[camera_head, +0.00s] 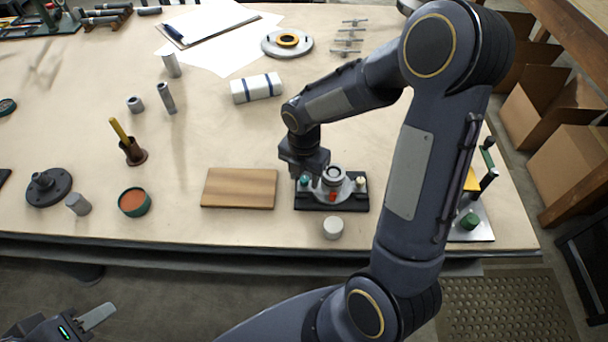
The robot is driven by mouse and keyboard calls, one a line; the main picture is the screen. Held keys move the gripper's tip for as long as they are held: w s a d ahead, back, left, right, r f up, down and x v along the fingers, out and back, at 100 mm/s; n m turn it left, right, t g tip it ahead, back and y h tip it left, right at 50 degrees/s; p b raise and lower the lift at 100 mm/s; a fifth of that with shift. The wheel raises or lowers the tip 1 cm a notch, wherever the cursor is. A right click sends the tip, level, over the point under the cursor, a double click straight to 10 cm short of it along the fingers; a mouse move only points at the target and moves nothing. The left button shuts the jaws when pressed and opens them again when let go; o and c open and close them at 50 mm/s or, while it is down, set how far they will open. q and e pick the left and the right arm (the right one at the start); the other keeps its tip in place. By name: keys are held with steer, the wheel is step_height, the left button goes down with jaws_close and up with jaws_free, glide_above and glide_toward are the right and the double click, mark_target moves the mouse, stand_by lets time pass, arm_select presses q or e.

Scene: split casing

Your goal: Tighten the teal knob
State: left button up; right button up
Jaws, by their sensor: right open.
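The split casing (334,188) stands near the table's front edge, a round grey metal body on a black base (332,205). The teal knob (304,181) is at its left end, partly hidden by my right gripper. A red knob (332,197) is at the front and a cream knob (361,182) at the right. My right gripper (307,183) is open and points down at the teal knob, with its fingertips beside it; I cannot tell whether they touch it. My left gripper (98,318) is below the table's front edge at the lower left, far from the casing; its jaw opening is unclear.
A wooden board (239,188) lies left of the casing. A white cylinder (333,228) stands just in front of it. A green-knobbed fixture (470,220) stands to the right, behind my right arm. A blue-banded white roll (256,88) lies further back. The table's middle is mostly clear.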

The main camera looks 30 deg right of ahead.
steer(key=shift+f, duration=0.25)
steer(key=shift+c, duration=0.2)
jaws_close()
